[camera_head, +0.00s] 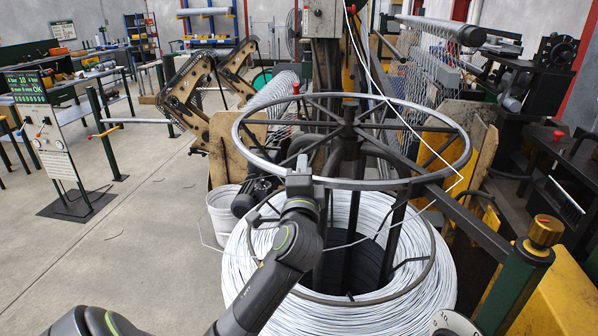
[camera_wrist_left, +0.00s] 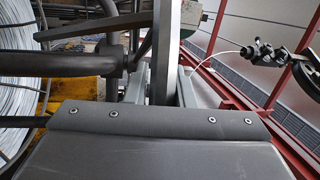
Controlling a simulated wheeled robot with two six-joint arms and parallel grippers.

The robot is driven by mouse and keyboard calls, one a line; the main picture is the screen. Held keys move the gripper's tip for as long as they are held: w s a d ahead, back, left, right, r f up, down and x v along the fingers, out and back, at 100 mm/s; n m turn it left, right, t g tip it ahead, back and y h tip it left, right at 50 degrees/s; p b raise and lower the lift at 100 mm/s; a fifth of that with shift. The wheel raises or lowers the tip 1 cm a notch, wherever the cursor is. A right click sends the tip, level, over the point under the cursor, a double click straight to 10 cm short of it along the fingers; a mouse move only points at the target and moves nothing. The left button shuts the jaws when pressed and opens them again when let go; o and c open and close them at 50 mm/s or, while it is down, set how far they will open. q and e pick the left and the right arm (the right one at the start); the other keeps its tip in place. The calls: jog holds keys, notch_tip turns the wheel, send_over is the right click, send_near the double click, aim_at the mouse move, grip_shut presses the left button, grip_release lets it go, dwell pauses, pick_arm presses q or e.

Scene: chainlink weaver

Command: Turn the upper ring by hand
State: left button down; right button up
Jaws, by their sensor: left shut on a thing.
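The upper ring (camera_head: 380,184) is a grey metal hoop with dark spokes, lying level above a large coil of white wire (camera_head: 432,275) in the head view. My left gripper (camera_head: 301,166) is at the ring's near edge, left of the middle, and is shut on the rim. In the left wrist view the rim (camera_wrist_left: 166,40) runs upright between the fingers of my left gripper (camera_wrist_left: 163,88), with a dark spoke (camera_wrist_left: 90,24) leading left from it. The gripper and forearm hide a small part of the rim and coil. My right gripper is not in view.
A dark arm (camera_head: 465,220) ends at a green post with a brass knob (camera_head: 545,232) at the right. A white bucket (camera_head: 222,210) stands left of the coil. A control stand (camera_head: 45,130) is at the far left. The floor between is mostly clear.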

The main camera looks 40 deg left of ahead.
pick_arm(q)
jog(key=shift+w+d+r+n+g+y+b, duration=0.15)
jog(key=shift+d+n+g+y+b, duration=0.15)
jog(key=shift+d, duration=0.35)
jog(key=shift+w+d+f+n+g+y+b, duration=0.1)
jog(key=shift+w+d+n+g+y, duration=0.1)
jog(key=shift+d+g+y, duration=0.3)
jog(key=shift+d+r, duration=0.1)
jog(key=c, duration=1.2)
grip_release()
jog(key=shift+c, duration=0.2)
jog(key=shift+f, duration=0.2)
